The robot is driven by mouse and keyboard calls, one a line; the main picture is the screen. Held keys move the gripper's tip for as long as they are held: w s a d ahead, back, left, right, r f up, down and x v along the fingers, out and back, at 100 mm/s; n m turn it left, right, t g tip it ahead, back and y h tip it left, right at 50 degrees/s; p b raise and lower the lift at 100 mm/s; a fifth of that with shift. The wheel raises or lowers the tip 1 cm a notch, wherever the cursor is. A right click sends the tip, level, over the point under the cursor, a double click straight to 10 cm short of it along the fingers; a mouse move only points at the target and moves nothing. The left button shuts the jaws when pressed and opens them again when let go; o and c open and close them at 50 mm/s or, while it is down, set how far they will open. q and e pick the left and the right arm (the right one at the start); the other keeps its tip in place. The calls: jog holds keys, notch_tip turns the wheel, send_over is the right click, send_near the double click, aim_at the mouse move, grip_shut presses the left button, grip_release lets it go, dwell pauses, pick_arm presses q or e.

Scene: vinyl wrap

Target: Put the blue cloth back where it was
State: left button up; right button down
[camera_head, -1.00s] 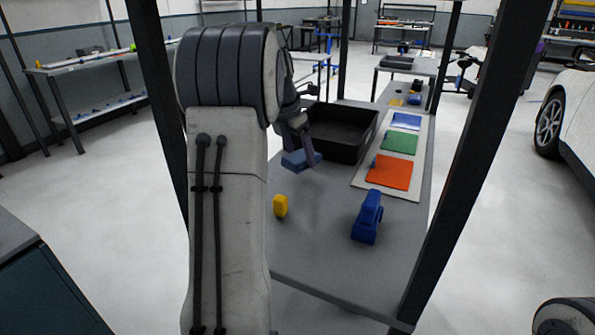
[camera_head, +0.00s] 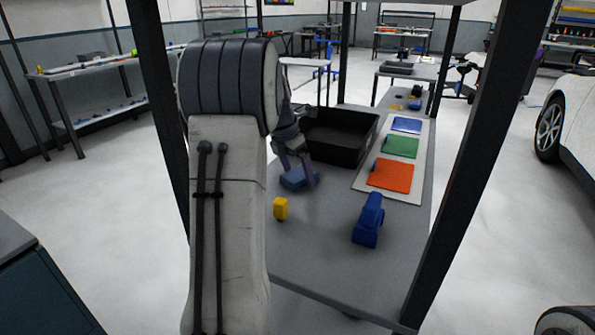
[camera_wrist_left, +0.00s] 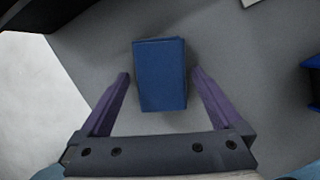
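The blue cloth (camera_head: 298,178) is a small folded block on the near left of the grey table, in front of the black bin. In the left wrist view the cloth (camera_wrist_left: 160,75) lies between the finger tips, with a narrow gap on each side. My left gripper (camera_head: 303,172) is open over the cloth; its purple fingers (camera_wrist_left: 160,85) stand apart around it. The arm hides part of the table's left side. My right gripper is not in view.
A black bin (camera_head: 340,135) stands behind the cloth. A yellow block (camera_head: 280,208) and a blue tool-like object (camera_head: 368,220) stand nearer. A pale board (camera_head: 372,187) holds blue (camera_head: 406,125), green (camera_head: 400,147) and orange (camera_head: 391,175) sheets. Dark posts flank the table; its near middle is clear.

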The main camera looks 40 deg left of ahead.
aim_at(291, 177)
pick_arm(q)
jog(key=p+v, duration=0.1)
jog(key=v, duration=0.6)
jog(key=shift+s+r, duration=0.1)
jog(key=shift+r, duration=0.2)
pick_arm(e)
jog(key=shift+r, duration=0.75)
